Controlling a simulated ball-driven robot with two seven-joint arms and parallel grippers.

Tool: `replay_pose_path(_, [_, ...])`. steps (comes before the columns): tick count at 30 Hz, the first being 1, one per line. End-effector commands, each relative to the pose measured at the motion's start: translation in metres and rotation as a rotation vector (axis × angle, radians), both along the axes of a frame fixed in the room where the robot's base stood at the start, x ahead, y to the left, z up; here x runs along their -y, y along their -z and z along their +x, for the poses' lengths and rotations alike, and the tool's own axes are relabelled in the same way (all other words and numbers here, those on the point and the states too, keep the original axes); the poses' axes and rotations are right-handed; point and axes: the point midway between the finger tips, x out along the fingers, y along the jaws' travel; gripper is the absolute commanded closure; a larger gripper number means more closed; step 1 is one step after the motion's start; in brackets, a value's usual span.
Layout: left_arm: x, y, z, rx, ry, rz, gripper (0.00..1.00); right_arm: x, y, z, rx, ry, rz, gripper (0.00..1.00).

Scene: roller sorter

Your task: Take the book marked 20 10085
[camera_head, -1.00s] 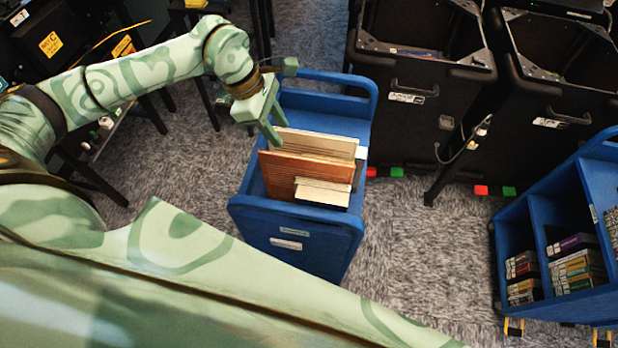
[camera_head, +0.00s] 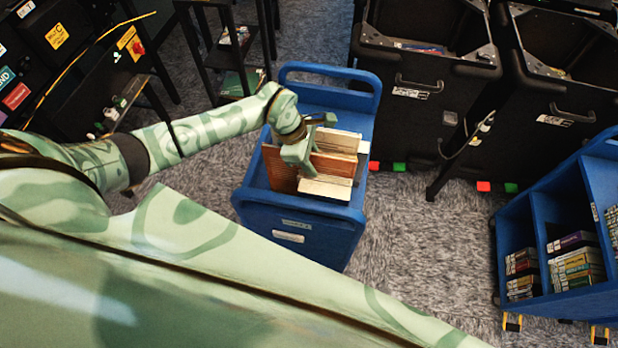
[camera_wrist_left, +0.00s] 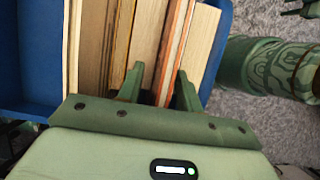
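Several books stand upright in a blue book cart (camera_head: 254,206). Among them are an orange-brown book (camera_head: 280,170) and pale books with their page edges up (camera_head: 325,188). No number can be read on any of them, so I cannot tell which is 20 10085. My left gripper (camera_head: 303,172) is down at the books. In the left wrist view the left gripper (camera_wrist_left: 160,72) is open, its two fingers apart over the row. An orange-edged book (camera_wrist_left: 173,50) and part of a pale book (camera_wrist_left: 148,40) show between the fingers. My right gripper is not in view.
Black bins (camera_head: 425,75) stand behind and to the right of the cart. A blue shelf cart (camera_head: 512,222) with several books stands at the right. Dark tables and equipment are at the upper left. Grey carpet (camera_head: 420,235) is clear between the carts.

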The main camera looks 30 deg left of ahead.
Motion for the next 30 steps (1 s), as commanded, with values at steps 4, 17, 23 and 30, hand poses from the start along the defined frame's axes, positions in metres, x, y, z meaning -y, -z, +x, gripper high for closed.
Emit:
replay_pose_path(4, [-0.0003, 0.0002, 0.0, 0.0, 0.0, 0.0, 0.65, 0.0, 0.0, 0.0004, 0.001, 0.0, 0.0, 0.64])
replay_pose_path(17, [-0.0004, 0.004, -0.0003, -0.001, -0.001, 0.0, 0.65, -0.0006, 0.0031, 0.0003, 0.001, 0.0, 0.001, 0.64])
replay_pose_path(23, [-0.0003, 0.0037, -0.0003, -0.001, -0.001, 0.0, 1.0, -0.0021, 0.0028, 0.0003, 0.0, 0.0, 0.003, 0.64])
replay_pose_path(30, [-0.0001, 0.0029, 0.0003, 0.001, 0.0, -0.001, 1.0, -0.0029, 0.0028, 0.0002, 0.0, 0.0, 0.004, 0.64])
